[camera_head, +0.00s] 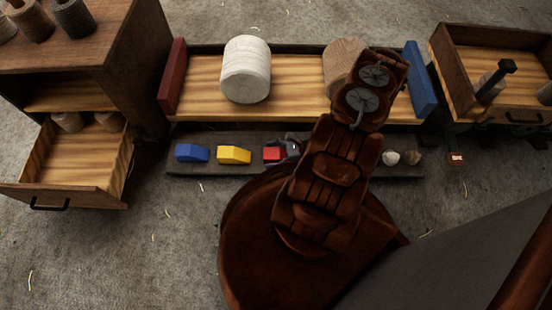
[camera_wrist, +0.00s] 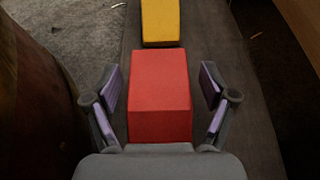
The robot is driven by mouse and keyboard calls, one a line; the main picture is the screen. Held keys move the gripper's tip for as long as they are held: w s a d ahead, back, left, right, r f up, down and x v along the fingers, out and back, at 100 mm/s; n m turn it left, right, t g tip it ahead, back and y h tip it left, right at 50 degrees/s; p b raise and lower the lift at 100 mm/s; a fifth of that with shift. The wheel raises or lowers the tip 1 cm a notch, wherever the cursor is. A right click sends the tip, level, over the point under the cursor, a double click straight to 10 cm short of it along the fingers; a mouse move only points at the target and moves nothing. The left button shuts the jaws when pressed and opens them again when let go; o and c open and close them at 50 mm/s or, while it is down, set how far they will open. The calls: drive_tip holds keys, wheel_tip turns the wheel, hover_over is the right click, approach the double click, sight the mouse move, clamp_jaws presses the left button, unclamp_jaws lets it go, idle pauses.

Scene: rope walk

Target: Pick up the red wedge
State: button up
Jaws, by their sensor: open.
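The red wedge (camera_head: 272,153) lies on a dark narrow shelf (camera_head: 215,168), to the right of a yellow wedge (camera_head: 234,155) and a blue wedge (camera_head: 192,153). In the wrist view the red wedge (camera_wrist: 160,96) fills the middle, with the yellow wedge (camera_wrist: 160,22) beyond it. My gripper (camera_wrist: 161,90) is open, with one finger on each side of the red wedge and a visible gap on both sides. In the head view my gripper (camera_head: 285,150) is at the right side of the red wedge, partly hidden by my arm.
Behind the shelf stands a long wooden tray (camera_head: 300,80) with a red left end and a blue right end, holding a white roll (camera_head: 246,69). Small stones (camera_head: 390,158) lie at the shelf's right. An open drawer (camera_head: 80,165) is at left, a wooden box (camera_head: 500,60) at right.

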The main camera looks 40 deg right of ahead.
drive_tip(key=shift+a, duration=0.1)
drive_tip(key=c, duration=1.4)
drive_tip(key=shift+o, duration=0.2)
